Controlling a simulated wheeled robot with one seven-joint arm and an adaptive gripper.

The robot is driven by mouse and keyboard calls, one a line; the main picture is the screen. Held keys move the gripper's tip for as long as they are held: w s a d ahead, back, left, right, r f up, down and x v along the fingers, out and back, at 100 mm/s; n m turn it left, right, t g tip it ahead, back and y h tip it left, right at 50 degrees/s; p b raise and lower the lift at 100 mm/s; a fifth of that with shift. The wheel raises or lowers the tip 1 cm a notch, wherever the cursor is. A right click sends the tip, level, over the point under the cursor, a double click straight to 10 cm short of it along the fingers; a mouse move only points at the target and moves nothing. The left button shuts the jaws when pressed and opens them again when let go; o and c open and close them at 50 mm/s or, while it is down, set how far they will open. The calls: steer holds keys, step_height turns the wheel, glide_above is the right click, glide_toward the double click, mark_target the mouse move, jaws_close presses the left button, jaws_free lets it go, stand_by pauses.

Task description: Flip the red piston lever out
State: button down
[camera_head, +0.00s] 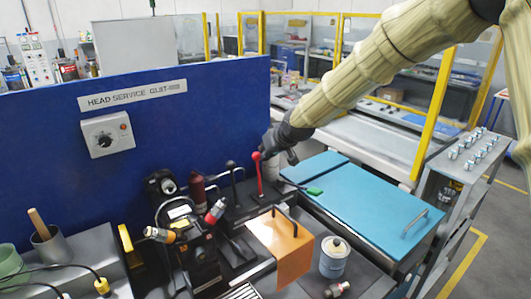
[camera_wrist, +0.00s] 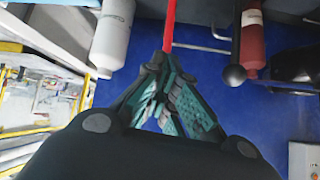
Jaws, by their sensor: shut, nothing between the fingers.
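The red lever (camera_head: 258,174) stands upright with a round red knob on the dark fixture in the head view. In the wrist view, its red shaft (camera_wrist: 171,22) runs up from the fingers to the top edge; the knob is not clear there. My gripper (camera_head: 275,147) is by the top of the lever, just to its right in the head view. In the wrist view, my gripper (camera_wrist: 168,80) has its fingers together, at the lower visible end of the red shaft. Whether they touch the lever cannot be told.
A black-knobbed lever (camera_wrist: 235,72) and a dark red bottle (camera_wrist: 252,40) are close on the right in the wrist view; a white bottle (camera_wrist: 112,35) is on the left. A blue panel (camera_head: 170,140) rises behind. An orange plate (camera_head: 282,248) and teal lid (camera_head: 375,205) lie nearby.

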steer(key=v, duration=1.2)
steer(key=shift+w, duration=0.1)
